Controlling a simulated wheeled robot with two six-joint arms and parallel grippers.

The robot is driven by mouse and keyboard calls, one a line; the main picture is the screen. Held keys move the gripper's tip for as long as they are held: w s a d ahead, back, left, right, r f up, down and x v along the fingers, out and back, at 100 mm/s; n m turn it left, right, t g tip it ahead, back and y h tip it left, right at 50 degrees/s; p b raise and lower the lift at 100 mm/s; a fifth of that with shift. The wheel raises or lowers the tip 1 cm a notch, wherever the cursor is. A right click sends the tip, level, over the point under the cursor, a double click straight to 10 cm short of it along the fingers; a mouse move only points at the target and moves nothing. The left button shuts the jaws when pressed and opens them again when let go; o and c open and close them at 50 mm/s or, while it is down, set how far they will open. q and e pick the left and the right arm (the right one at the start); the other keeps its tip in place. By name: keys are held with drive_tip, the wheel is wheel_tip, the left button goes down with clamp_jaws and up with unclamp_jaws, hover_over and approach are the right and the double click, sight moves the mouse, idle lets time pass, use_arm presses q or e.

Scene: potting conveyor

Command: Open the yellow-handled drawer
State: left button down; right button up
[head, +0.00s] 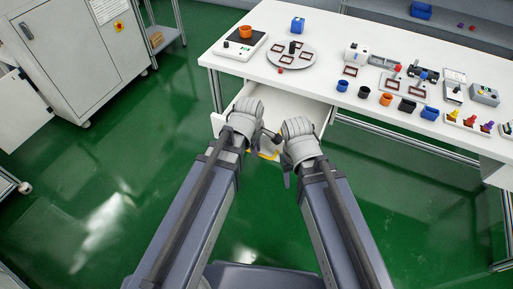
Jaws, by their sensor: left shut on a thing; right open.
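The white drawer (285,106) under the table stands pulled out toward me, and its inside shows from above. Its yellow handle (267,154) shows only in part, low between my two grippers. My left gripper (264,141) is at the drawer front, shut on the handle; the grip itself is mostly hidden by my wrist. My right gripper (286,168) is open and empty, just right of the handle. My arms and grippers hide much of the drawer front.
The white table (320,75) above carries a scale with an orange pot (245,31), a round grey turntable (291,54) and several small pots and tools at right. A grey cabinet (75,60) stands at left. The green floor (120,170) at left is clear.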

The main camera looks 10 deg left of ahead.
use_arm(q)
drive_tip(key=c, duration=0.9)
unclamp_jaws()
drive_tip(key=shift+r, duration=0.1)
drive_tip(key=r+p, duration=0.2)
drive_tip(key=s+r+p, duration=0.1)
drive_tip(key=r+p, duration=0.4)
drive_tip(key=shift+s+a+r+p, duration=0.2)
drive_tip(key=shift+r+p, duration=0.05)
drive_tip(key=shift+p, duration=0.1)
drive_tip(key=s+m, duration=0.2)
drive_tip(key=m, duration=0.4)
drive_tip(key=s+d+r+m+g+y+p, duration=0.1)
drive_tip(key=s+m, duration=0.2)
drive_tip(key=m, duration=0.3)
drive_tip(key=s+r+m+g+p, duration=0.1)
drive_tip(key=s+m, duration=0.2)
drive_tip(key=m, duration=0.3)
drive_tip(key=shift+s+d+y, duration=0.2)
drive_tip(key=shift+d+y, duration=0.15)
drive_tip(key=shift+y, duration=0.05)
